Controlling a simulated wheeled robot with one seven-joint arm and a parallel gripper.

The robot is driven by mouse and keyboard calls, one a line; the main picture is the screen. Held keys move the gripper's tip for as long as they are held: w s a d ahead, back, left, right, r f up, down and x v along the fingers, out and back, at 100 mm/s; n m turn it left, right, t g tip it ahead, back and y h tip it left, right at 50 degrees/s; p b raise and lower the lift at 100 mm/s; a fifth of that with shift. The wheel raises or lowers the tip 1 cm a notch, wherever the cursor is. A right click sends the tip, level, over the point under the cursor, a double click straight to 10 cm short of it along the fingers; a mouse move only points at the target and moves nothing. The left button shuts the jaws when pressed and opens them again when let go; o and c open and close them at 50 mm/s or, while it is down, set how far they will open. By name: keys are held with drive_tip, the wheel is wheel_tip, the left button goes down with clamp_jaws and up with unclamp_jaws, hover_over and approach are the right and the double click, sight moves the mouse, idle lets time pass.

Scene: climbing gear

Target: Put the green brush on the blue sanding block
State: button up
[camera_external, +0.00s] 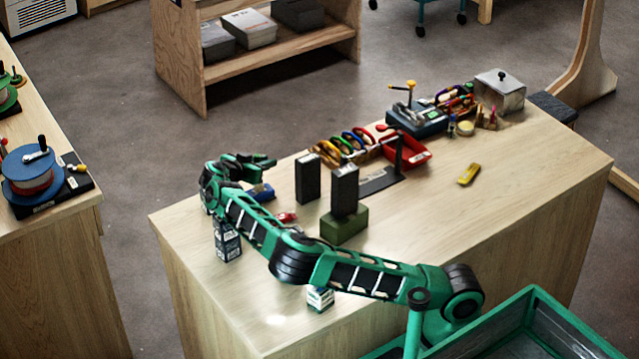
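A small blue block (262,193), which looks like the blue sanding block, lies on the workbench near its left end. My gripper (268,161) is above and just behind it in the picture, at the end of my outstretched green arm. The fingers are small and dark here, so I cannot tell whether they are open or shut, or hold anything. I cannot make out a green brush for certain; it may be hidden by my arm or blend with the green gripper.
A black upright block (307,180) stands right of the blue block. Another black block (344,190) stands on a green block (343,226). A small red item (287,216) lies near my arm. A red bin (412,152) stands farther back.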

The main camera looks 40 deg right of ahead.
drive_tip(key=o, duration=0.4)
drive_tip(key=shift+r, duration=0.1)
drive_tip(key=v, duration=1.2)
